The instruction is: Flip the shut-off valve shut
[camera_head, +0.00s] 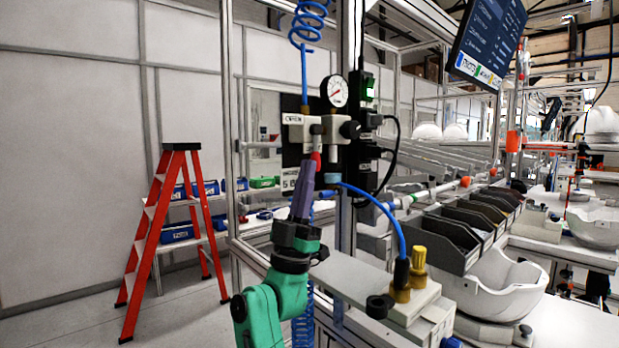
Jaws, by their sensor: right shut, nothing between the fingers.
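The shut-off valve (316,130) is a pale block with fittings on a dark panel, below a blue coiled air hose and beside a round gauge. Its small red lever (316,158) points down from the block. My right gripper (309,168) reaches up from below on my green arm, its purple-grey fingers shut and empty. The fingertips are right at the lower end of the red lever; I cannot tell whether they touch it. The fingers hide part of the panel behind. My left gripper is not in view.
The pressure gauge (338,91) and a black regulator sit right of the valve. A blue hose (385,208) runs down to a brass fitting (402,280). Metal frame posts stand around. A red stepladder (170,235) stands left on open floor. Dark bins (455,240) and white helmet shells (495,285) are right.

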